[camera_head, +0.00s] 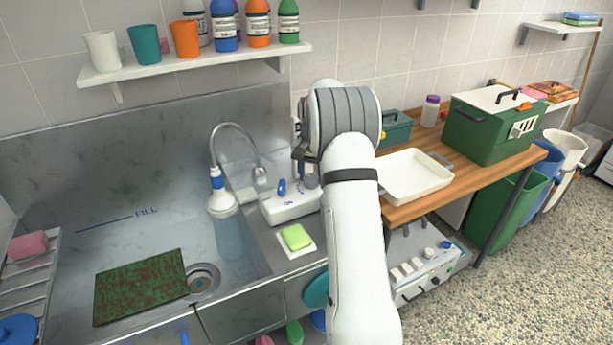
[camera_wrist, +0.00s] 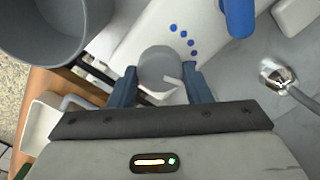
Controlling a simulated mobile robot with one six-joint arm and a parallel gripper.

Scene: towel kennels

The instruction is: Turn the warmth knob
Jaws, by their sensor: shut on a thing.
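The warmth knob (camera_wrist: 158,66) is a round grey dial with a white pointer mark, on top of a white box (camera_wrist: 130,47). Several blue dots curve along the knob's upper right in the wrist view, and the pointer lies toward its lower right. My gripper (camera_wrist: 160,80) has its two blue fingers on either side of the knob, shut on it. In the head view the white box (camera_head: 284,207) stands at the sink's right edge, with a blue lever (camera_head: 282,187) beside the grey knob (camera_head: 311,181). My wrist partly hides the box there.
A curved tap (camera_head: 240,126) with a metal head stands left of the box, close to my gripper. A green sponge (camera_head: 296,237) lies in front of the box. A white tray (camera_head: 414,177) and a green case (camera_head: 490,128) stand on the wooden table to the right.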

